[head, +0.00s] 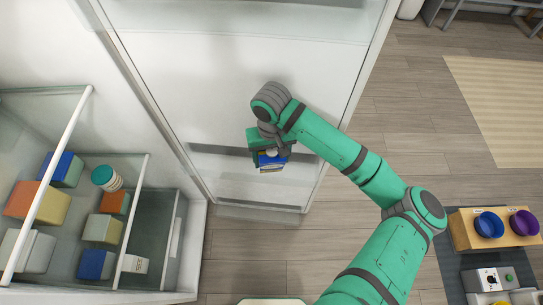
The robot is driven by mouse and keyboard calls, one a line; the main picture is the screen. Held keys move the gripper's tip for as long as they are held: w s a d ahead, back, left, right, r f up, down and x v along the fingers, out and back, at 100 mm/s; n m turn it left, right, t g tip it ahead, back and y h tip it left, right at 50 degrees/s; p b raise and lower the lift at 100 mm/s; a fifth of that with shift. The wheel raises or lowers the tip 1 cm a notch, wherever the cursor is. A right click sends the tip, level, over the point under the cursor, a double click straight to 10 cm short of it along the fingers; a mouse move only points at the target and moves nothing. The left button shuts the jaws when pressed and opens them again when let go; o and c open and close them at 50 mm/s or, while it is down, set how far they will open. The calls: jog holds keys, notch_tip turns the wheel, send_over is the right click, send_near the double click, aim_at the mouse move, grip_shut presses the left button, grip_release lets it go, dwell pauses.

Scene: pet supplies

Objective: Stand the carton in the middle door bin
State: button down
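My gripper (270,153) is at the inside of the open fridge door (220,90), pointing down. A small blue and white carton (272,164) sits directly under it, at the fingers. The gripper and arm hide much of the carton, and I cannot see whether the fingers press on it.
Glass fridge shelves (70,205) at left hold several coloured boxes, a teal-lidded jar (105,177) and a white box (135,264). A lower door edge (260,206) is below. At right are a wooden stand (505,237) with blue and purple bowls and open floor.

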jog(key=c, duration=0.5)
grip_release()
jog(key=shift+c, duration=0.2)
jog(key=shift+r, duration=0.1)
notch_tip(320, 180, up, 12)
jog(key=shift+w, duration=0.1)
